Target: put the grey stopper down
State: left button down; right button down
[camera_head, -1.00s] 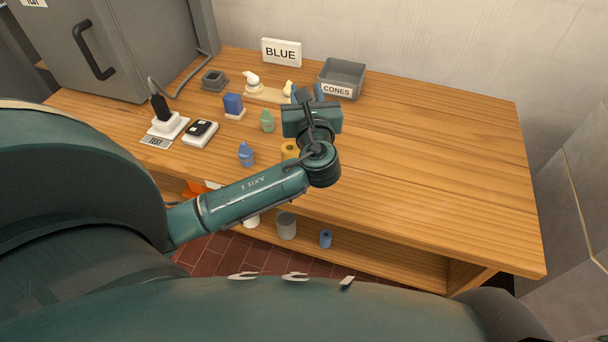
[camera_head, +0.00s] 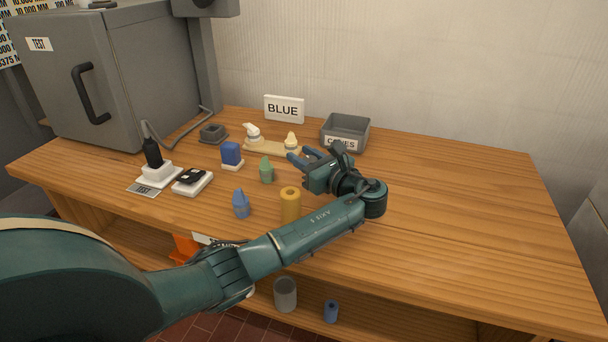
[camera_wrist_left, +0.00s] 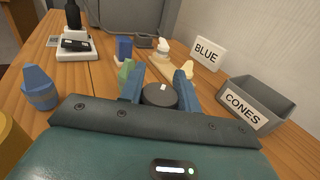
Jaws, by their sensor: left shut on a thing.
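My left gripper (camera_head: 301,158) reaches over the right-middle of the wooden table, its blue fingers pointing to the left and back in the head view. In the left wrist view, the gripper (camera_wrist_left: 158,88) is shut on the grey stopper (camera_wrist_left: 160,96), a dark round piece with a small white mark on top. The stopper cannot be made out in the head view. Whether it touches the table cannot be told. My right gripper is not in view.
A pale board (camera_head: 270,148) with white and cream pieces lies beyond the fingers. A green piece (camera_head: 266,171), a blue piece (camera_head: 241,204) and a yellow cylinder (camera_head: 290,205) stand to the left. A grey CONES bin (camera_head: 345,133) stands behind. The table's right side (camera_head: 460,210) is clear.

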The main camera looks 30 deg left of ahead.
pick_arm(q)
notch_tip(320, 180, down, 4)
jog(key=shift+r+b, duration=0.25)
jog(key=shift+b, duration=0.2)
jog(key=c, duration=1)
grip_release()
jog(key=shift+s+d+r, duration=0.1)
jog(key=shift+d, duration=0.15)
jog(key=p+v, duration=0.1)
jog(key=v, duration=1)
jog(key=shift+s+d+p, duration=0.15)
jog(key=shift+d+p, duration=0.1)
jog(key=shift+p, duration=0.1)
